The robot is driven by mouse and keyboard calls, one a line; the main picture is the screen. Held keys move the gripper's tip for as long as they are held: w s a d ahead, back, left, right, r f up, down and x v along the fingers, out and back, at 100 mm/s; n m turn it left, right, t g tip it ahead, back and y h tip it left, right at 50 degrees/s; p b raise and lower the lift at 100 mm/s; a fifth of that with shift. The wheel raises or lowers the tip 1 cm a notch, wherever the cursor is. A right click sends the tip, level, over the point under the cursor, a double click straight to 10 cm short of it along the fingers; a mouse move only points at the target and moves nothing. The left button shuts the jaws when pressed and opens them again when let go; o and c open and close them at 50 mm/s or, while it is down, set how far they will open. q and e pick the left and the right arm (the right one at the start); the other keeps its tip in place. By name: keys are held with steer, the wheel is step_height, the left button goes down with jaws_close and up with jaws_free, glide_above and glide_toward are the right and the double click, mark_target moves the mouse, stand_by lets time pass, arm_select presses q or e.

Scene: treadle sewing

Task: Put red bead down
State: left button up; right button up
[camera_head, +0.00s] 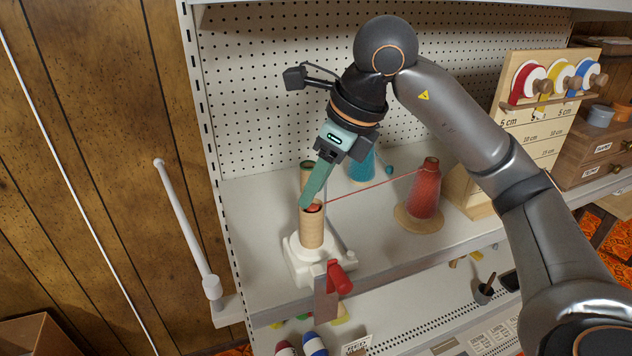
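A small red piece, likely the red bead (315,208), shows at the tube's mouth right beside the fingertips. It is partly hidden, and I cannot tell whether the fingers hold it. A taut red thread (372,185) runs from there to a red thread cone (424,190) on the right. The tube stands upright on a white stand (303,263). My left gripper is not in view.
A blue cone (362,166) and another tan tube (306,171) stand behind on the white shelf (262,215). A wooden spool rack (533,125) stands at the right. The shelf's left part is clear.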

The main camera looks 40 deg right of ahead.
steer(key=shift+o, duration=0.7)
steer(key=shift+r, duration=0.3)
steer(key=p+v, duration=0.2)
steer(key=v, duration=0.6)
steer(key=shift+w, duration=0.1)
